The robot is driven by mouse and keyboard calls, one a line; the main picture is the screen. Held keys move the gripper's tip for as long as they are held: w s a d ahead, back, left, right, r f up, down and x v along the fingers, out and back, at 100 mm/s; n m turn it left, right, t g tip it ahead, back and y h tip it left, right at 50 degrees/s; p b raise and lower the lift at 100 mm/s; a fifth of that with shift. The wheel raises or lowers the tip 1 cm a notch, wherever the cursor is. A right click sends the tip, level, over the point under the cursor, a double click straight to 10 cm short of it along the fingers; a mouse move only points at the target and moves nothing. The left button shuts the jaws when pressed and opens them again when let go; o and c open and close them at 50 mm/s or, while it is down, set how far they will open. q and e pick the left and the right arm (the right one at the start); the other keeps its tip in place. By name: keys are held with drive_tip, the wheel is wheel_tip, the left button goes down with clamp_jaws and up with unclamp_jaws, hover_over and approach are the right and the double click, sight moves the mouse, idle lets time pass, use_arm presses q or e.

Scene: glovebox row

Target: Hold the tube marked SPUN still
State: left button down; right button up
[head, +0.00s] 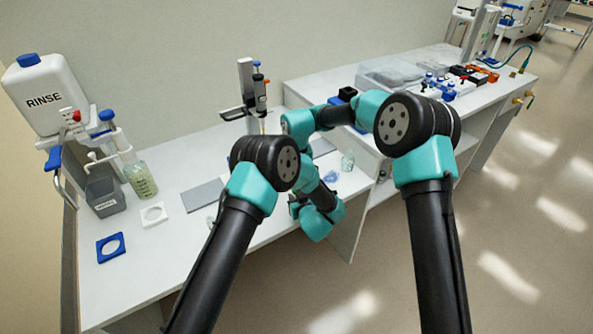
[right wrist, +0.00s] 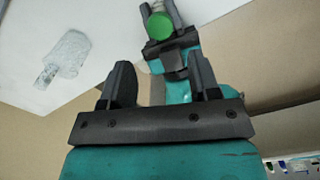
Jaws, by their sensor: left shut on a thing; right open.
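In the right wrist view my left gripper (right wrist: 160,16) is shut on a tube with a green cap (right wrist: 173,30). The cap faces the camera and hides most of the tube; no SPUN mark can be read. My right gripper (right wrist: 160,65) is open and empty, its two dark fingers apart, with the held tube beyond their tips. In the head view my arms cross over the bench and the held tube cannot be made out.
A clear container (right wrist: 65,55) shows on the pale bench in the right wrist view. In the head view a RINSE jug (head: 45,95), a squeeze bottle (head: 140,180), a pipette stand (head: 246,85) and a blue square holder (head: 110,247) stand left. The front left bench (head: 150,270) is clear.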

drive_tip(key=shift+f, duration=0.1)
drive_tip(key=shift+f, duration=3.95)
drive_tip(key=c, duration=0.9)
drive_tip(key=n, duration=0.6)
drive_tip(key=shift+n, duration=0.4)
drive_tip(key=shift+c, duration=0.2)
drive_tip(key=o, duration=1)
drive_tip(key=shift+r, duration=0.1)
